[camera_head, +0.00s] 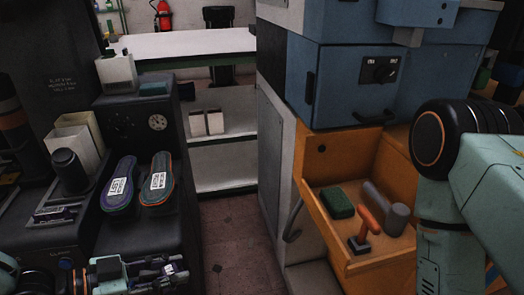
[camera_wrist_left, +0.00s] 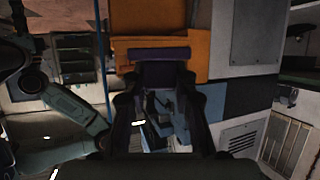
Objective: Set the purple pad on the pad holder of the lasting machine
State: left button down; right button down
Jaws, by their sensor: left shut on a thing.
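In the left wrist view, my left gripper (camera_wrist_left: 158,82) is shut on the dark purple pad (camera_wrist_left: 165,66), held between its two fingertips. In the head view, my left gripper (camera_head: 150,272) shows at the bottom left, in front of the black machine; I cannot make out the pad there. The black machine (camera_head: 185,235) at left has a round gauge; I cannot tell whether it is the lasting machine, and no pad holder can be clearly picked out. My right arm crosses the right side of the head view, with its gripper out of frame.
Two labelled soles (camera_head: 118,185) lie on the black machine beside a dark cylinder (camera_head: 69,171) and white bins. At right, an open orange drawer (camera_head: 345,250) holds a green block (camera_head: 337,203) and tools below a blue cabinet (camera_head: 345,85). Open floor (camera_head: 238,245) lies between.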

pick_arm(q)
jog(key=w+r, duration=0.3)
jog(key=r, duration=0.2)
jog(key=shift+n, duration=0.3)
jog(key=f, duration=0.3)
jog(key=s+f, duration=0.1)
jog(key=f, duration=0.1)
jog(key=shift+a, duration=0.3)
jog(key=shift+f, duration=0.35)
jog(key=shift+s+d, duration=0.1)
